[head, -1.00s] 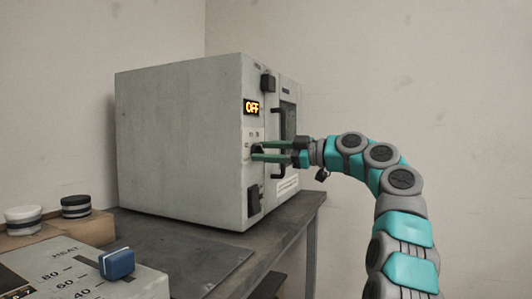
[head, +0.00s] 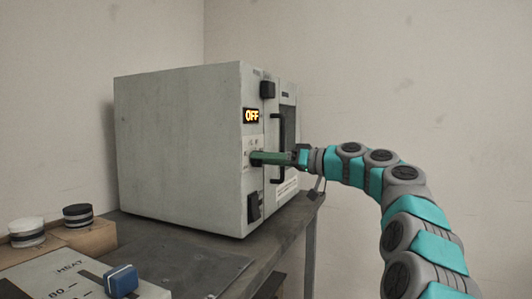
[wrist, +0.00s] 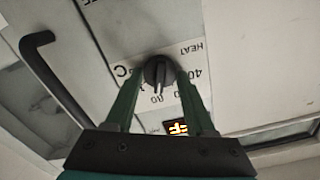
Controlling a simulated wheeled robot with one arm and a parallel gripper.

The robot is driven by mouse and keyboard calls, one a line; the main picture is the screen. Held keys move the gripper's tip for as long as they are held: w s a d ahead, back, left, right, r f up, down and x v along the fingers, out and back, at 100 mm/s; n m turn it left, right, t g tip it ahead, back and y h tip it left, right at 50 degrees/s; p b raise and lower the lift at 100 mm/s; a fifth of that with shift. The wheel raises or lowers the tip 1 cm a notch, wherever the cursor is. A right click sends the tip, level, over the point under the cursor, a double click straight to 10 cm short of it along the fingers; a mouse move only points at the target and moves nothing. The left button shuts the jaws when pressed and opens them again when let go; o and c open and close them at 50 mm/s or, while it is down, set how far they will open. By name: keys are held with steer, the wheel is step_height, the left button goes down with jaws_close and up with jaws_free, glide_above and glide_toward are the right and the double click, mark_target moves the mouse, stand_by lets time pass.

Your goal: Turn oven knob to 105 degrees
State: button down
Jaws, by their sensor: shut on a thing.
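The oven (head: 180,150) is a pale grey box on the table, with a lit display (head: 252,115) reading OFF on its front. The oven knob (wrist: 158,70) is dark and round with a grip bar, set on a white dial plate marked HEAT and with numbers. In the wrist view my gripper (wrist: 158,80) has its green fingers on either side of the knob, shut on it. In the head view my gripper (head: 254,158) reaches the oven front from the right, and its fingers hide the knob. The knob's exact angle is hard to read.
A black door handle (head: 277,160) stands out beside the dial; it also shows in the wrist view (wrist: 55,85). The table (head: 180,255) between is clear.

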steer(key=m+p, duration=0.4)
steer(key=m, duration=0.4)
steer(key=shift+m+p, duration=0.4)
steer(key=shift+f+m, duration=0.1)
steer(key=shift+m, duration=0.2)
steer(key=shift+c, duration=1.4)
jaws_free()
steer(key=shift+w, duration=0.1)
steer(key=b+v, duration=0.1)
steer(key=v, duration=0.6)
steer(key=shift+d, duration=0.35)
